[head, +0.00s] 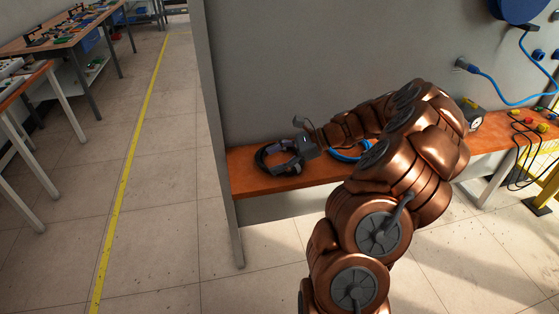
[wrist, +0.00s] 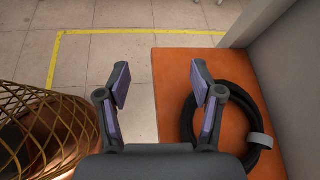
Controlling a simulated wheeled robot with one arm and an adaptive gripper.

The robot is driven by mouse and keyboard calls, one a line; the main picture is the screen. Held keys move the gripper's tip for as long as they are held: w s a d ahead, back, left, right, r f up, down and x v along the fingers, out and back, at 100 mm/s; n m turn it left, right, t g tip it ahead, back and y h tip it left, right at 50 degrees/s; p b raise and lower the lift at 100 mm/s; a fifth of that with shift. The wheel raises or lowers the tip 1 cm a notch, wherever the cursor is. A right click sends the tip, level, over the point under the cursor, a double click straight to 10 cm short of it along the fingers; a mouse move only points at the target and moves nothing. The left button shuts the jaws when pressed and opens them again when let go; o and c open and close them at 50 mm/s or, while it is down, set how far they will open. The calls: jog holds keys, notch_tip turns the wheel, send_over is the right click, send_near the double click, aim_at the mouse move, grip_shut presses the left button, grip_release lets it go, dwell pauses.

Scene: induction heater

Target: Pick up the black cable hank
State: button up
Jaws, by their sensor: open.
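The black cable hank (head: 263,165) lies as a coil on the orange bench near its left end. In the wrist view the hank (wrist: 250,104) is at the right, with a light grey band (wrist: 260,140) around its right side. My gripper (wrist: 160,84) is open and empty. Its right finger overlaps the left part of the coil in the picture, and the left finger is over the floor beyond the bench edge. In the head view my gripper (head: 285,158) is at the coil and hides part of it. Its height above the coil is hard to tell.
The orange bench (head: 255,185) runs along a grey wall panel (head: 285,70). A blue cable (head: 343,153) lies right of the hank, partly behind my arm. Several coloured buttons and black leads (head: 525,135) are at the far right. Open floor lies left.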

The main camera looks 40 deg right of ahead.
jog(key=d+f+m+t, duration=0.1)
jog(key=d, duration=0.2)
jog(key=d+f+m, duration=0.2)
jog(key=d, duration=0.1)
jog(key=s+d+f+m+t+h, duration=0.1)
jog(key=d, duration=0.2)
jog(key=shift+d+f+t, duration=0.25)
jog(key=shift+f+t, duration=0.05)
jog(key=shift+f, duration=0.05)
jog(key=shift+d+f+m, duration=0.1)
jog(key=shift+m, duration=0.3)
jog(key=shift+x, duration=1.1)
jog(key=shift+d+f+p+x, duration=0.1)
jog(key=shift+f+p+x, duration=0.1)
jog(key=shift+x, duration=0.7)
jog(key=shift+d+f+p+x, duration=0.15)
jog(key=shift+p+x, duration=0.1)
jog(key=shift+x, duration=0.65)
jog(key=shift+d+f+p+x, duration=0.1)
jog(key=shift+p+x, duration=0.1)
jog(key=shift+x, duration=0.7)
grip_shut()
